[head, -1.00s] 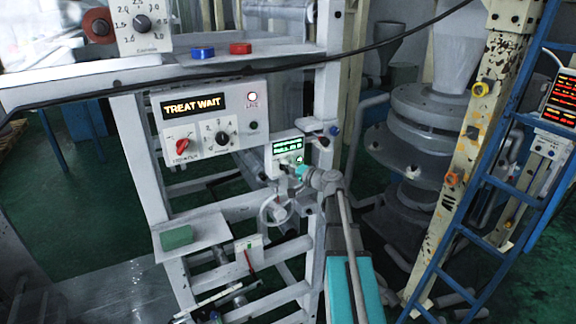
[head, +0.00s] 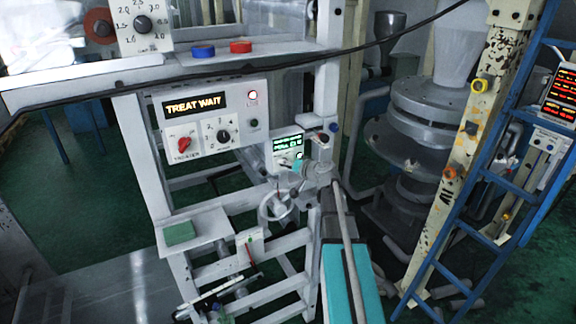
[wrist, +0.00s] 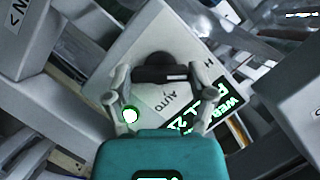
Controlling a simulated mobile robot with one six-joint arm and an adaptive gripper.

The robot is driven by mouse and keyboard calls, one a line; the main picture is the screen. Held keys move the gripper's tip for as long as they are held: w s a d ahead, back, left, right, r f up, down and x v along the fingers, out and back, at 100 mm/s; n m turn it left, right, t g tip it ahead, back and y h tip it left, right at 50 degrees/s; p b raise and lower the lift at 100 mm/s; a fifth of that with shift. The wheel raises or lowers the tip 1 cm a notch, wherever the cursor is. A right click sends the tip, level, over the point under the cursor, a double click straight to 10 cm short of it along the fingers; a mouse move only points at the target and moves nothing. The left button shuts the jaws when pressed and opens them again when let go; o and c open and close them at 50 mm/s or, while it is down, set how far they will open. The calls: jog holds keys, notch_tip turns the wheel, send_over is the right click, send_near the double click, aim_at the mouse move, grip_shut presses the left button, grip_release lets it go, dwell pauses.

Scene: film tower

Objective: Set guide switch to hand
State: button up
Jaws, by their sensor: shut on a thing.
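The guide panel, a small pale box with a green-lit display (head: 287,141), is on the white frame in the head view. In the wrist view its face (wrist: 178,98) is tilted, with an upside-down "AUTO" label and an "H" at the right edge. The black switch knob (wrist: 161,74) sits beside the AUTO label. My gripper (wrist: 161,70) is shut on the knob, a finger at each end. In the head view my gripper (head: 298,166) is at the panel's lower right and hides the knob. Which mark the knob points to is not clear.
A larger panel reading "TREAT WAIT" (head: 194,104) with a red knob (head: 184,145) is to the left. A grey handwheel (head: 276,205) is just below my gripper. A blue ladder (head: 487,180) stands at the right. A dark cable crosses above.

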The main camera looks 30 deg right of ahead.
jog(key=o, duration=1.1)
jog(key=shift+c, duration=0.2)
